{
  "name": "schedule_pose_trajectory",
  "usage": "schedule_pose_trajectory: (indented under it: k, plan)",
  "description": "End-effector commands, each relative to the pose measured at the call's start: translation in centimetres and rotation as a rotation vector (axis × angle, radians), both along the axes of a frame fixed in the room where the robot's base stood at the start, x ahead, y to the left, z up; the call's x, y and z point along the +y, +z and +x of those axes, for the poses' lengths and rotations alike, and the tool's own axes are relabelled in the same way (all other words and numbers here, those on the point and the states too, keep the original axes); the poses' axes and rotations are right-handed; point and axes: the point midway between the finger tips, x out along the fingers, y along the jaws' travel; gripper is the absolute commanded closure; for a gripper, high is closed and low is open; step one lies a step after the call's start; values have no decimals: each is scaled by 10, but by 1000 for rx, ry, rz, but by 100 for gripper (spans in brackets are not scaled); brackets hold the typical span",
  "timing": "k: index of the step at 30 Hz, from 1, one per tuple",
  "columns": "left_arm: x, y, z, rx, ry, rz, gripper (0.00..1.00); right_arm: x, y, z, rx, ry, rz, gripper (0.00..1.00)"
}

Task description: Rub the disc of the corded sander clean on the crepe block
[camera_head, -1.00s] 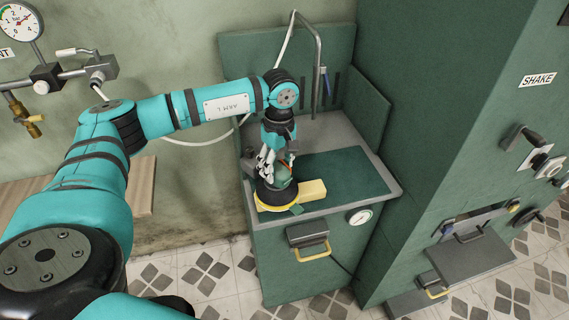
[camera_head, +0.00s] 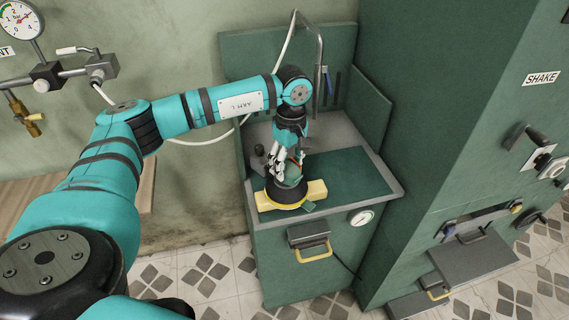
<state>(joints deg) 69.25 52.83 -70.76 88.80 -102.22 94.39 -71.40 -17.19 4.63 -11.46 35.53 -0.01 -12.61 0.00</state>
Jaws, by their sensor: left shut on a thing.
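The corded sander (camera_head: 289,188) is a green-bodied tool with a round black and yellow-edged disc at its bottom. My left gripper (camera_head: 288,168) is shut on its body from above. The sander stands upright with its disc down over the middle of the crepe block (camera_head: 317,190), a yellow bar lying on the green bench top. The bar shows on both sides of the disc. The disc's underside is hidden, so I cannot tell how firmly it touches the block. My right gripper is not in view.
The green bench (camera_head: 345,172) has a grey rim, a back panel and a bent metal pipe (camera_head: 319,50). A pale hose hangs behind my arm. A tall green cabinet (camera_head: 440,130) closes off the right. The bench top right of the block is clear.

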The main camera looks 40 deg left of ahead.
Motion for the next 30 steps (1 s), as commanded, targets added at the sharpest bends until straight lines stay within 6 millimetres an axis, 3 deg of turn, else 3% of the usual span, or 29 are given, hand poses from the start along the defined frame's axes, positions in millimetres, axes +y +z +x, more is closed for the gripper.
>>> schedule_pose_trajectory:
  k: [18, 30]
  plan:
    - [22, 2, -25, -3, 0, -1, 59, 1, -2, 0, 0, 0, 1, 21]
    - [7, 1, -8, -6, -1, -3, 59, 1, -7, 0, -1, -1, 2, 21]
